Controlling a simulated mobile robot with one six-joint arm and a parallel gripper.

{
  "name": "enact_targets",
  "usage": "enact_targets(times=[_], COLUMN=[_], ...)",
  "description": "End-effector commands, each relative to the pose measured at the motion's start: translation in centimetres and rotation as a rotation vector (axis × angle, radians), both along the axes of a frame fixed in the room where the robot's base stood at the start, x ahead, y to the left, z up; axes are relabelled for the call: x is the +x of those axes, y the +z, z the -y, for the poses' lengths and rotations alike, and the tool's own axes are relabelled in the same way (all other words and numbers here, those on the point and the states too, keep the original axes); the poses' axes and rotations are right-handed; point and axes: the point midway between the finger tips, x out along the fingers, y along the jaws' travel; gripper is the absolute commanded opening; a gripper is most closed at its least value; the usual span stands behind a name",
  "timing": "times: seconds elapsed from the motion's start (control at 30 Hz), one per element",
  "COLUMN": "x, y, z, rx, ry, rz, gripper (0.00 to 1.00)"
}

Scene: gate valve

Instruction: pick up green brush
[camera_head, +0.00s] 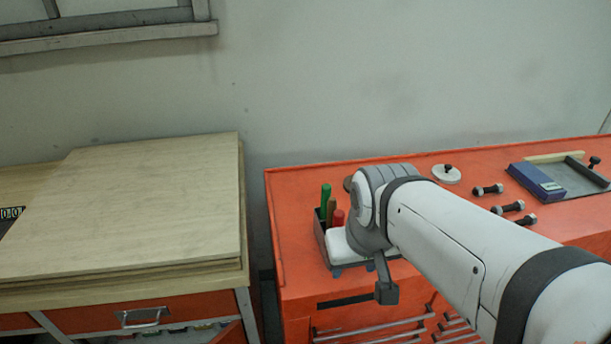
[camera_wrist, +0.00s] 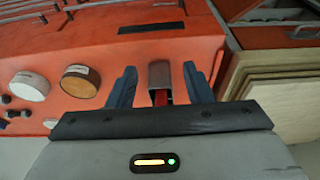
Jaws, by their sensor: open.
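The green brush (camera_head: 325,199) shows as an upright green handle in a dark holder (camera_head: 320,240) on the orange cabinet top, left of my arm in the head view. A brown handle (camera_head: 332,208) and a red handle (camera_head: 338,217) stand beside it. My gripper (camera_head: 353,269) is right by the holder and hides part of it. In the wrist view, its blue fingers (camera_wrist: 160,80) are apart, with the grey holder (camera_wrist: 159,68) and a red piece (camera_wrist: 160,98) showing between them. I cannot tell whether they touch it. I do not see the green brush in the wrist view.
The orange cabinet (camera_head: 300,275) also bears a white round part (camera_head: 446,174), several dark bolts (camera_head: 507,206) and a blue box (camera_head: 536,182) at the right. A wooden-topped bench (camera_head: 130,210) stands to the left, past a narrow gap. A wall is behind.

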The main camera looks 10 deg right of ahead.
Motion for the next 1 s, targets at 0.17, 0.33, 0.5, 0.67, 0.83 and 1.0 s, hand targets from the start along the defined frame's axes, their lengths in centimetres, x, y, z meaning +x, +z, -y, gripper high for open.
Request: enact_targets(times=[0.17,0.33,0.5,0.67,0.83,1.0], x=[3.6,9.9,15.8,19.5,21.0,21.0], y=[2.2,4.6,5.6,5.6,5.2,3.4], z=[0.5,0.6,0.6,0.6,0.7,0.7], rx=[-0.031,-0.076,-0.101,-0.109,-0.11,-0.109], ry=[0.14,0.372,0.598,0.749,0.817,0.824], rz=[-0.048,-0.128,-0.198,-0.24,-0.257,-0.261], gripper=[0.47,0.47,0.47,0.47,0.47,0.47])
